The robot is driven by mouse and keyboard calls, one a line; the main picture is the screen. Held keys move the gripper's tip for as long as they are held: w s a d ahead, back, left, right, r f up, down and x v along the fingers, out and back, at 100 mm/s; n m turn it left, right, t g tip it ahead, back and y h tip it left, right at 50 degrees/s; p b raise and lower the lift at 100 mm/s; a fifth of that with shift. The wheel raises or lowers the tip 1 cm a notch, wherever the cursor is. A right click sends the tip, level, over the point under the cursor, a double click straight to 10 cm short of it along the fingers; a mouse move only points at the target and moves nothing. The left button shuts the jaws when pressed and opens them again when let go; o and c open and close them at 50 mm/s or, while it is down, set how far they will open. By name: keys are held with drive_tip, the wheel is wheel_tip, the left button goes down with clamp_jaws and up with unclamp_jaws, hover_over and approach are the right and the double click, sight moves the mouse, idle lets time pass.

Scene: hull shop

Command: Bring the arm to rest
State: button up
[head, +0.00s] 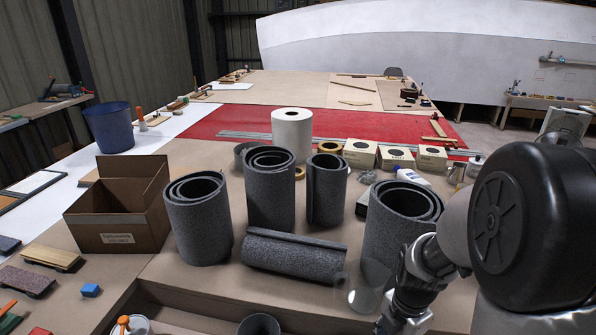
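My arm comes in at the right of the head view, with a large black joint housing in front.
Upright grey rolls (198,225) (270,195) (326,190) and one lying roll (292,258) crowd the bench. An open cardboard box (118,215) stands left, near a blue bin (108,128). A white roll (291,135) and small boxes (396,157) stand behind.

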drive_tip(key=s+a+r+m+t, duration=0.2)
drive_tip(key=s+a+r+m, duration=0.3)
drive_tip(key=r+m, duration=0.5)
drive_tip(key=s+a+r+m+t, duration=0.2)
drive_tip(key=s+a+r+m, duration=0.3)
drive_tip(key=s+r+m, duration=0.3)
drive_tip(key=shift+s+r+m, duration=0.2)
drive_tip(key=shift+r+m, duration=0.75)
drive_tip(key=shift+m, duration=1.35)
